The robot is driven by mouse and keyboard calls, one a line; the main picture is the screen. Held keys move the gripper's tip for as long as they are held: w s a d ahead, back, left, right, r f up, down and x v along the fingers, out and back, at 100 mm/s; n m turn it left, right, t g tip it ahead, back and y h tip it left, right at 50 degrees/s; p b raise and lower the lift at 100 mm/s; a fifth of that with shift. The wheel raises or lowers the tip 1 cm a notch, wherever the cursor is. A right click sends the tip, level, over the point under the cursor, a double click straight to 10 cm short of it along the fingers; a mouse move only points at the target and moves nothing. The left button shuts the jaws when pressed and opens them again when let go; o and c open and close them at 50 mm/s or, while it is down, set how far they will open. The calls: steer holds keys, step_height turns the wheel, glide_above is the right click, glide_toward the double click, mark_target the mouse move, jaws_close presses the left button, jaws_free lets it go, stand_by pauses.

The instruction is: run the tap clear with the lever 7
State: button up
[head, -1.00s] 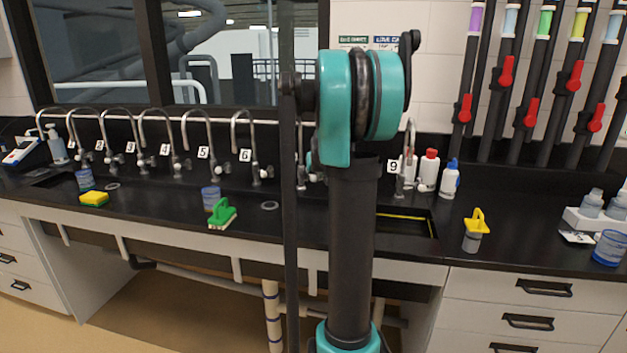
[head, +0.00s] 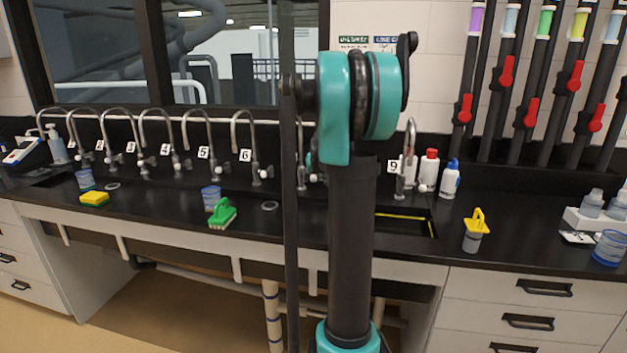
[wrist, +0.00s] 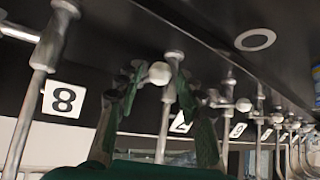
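In the wrist view, my gripper (wrist: 152,76) has its two dark green fingers apart, on either side of a round white knob (wrist: 160,73). The knob is at the tap whose label (wrist: 181,124) is partly hidden by a finger and seems to read 7. Whether a finger touches the knob or lever, I cannot tell. That tap's metal column (wrist: 164,125) runs down between the fingers in this view.
Tap 8, with its label (wrist: 63,99), stands close on the left in the wrist view. Tap 6 (head: 255,150) and tap 9 (head: 410,160) flank my arm in the head view. A green brush (head: 222,214) and a blue-rimmed cup (head: 211,197) stand on the black counter.

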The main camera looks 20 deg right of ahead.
steer(key=shift+v, duration=2.95)
